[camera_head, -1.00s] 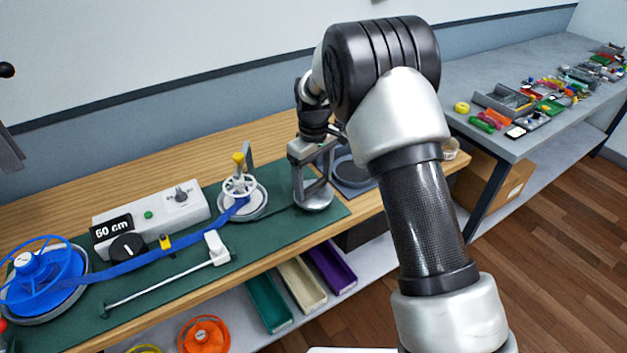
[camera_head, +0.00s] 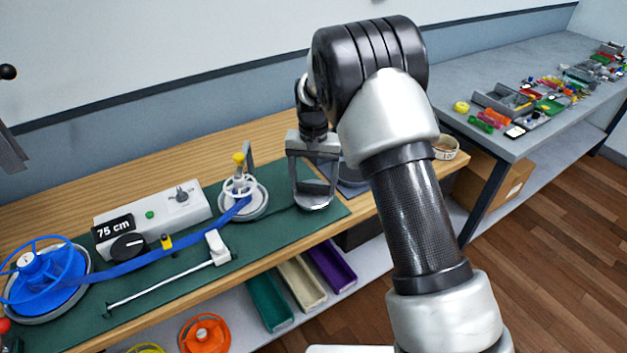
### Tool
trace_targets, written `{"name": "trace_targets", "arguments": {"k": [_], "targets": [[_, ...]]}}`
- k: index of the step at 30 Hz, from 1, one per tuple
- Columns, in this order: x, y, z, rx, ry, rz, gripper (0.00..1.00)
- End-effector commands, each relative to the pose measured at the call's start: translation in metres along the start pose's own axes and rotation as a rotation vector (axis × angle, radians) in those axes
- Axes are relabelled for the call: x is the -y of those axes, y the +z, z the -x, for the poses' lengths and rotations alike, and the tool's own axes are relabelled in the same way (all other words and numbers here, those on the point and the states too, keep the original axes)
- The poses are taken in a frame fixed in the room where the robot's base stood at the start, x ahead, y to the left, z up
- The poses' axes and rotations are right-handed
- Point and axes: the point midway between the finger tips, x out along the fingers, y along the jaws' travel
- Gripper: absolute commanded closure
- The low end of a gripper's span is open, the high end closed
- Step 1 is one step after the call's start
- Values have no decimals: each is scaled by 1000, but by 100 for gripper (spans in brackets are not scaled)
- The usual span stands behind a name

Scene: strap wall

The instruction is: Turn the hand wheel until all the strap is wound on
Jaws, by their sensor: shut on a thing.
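My gripper (camera_head: 312,185) points down and is shut on a silver round piece (camera_head: 314,203), which looks like the hand wheel, at the right end of the green mat. My fingers hide much of it. The blue strap (camera_head: 150,257) runs from the blue spoked reel (camera_head: 42,280) at left, past a yellow clip, to the white spoked reel (camera_head: 243,203). A yellow knob (camera_head: 238,159) stands above the white reel. The white counter box (camera_head: 165,217) has a display (camera_head: 114,228) reading 75 cm. Blue strap still shows on the left reel.
A white-ended rod (camera_head: 165,283) lies along the mat's front. A grey tray and a round tub (camera_head: 446,148) sit behind my arm. Coloured bins (camera_head: 300,282) and an orange reel (camera_head: 204,335) are on the shelf below. A grey side table (camera_head: 500,90) holds small parts.

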Motion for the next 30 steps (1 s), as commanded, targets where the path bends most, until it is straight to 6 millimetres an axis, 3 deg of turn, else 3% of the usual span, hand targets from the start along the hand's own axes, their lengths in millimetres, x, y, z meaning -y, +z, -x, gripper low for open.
{"name": "trace_targets", "arguments": {"k": [30], "targets": [[0,0,2,-1,-1,-965,50]]}}
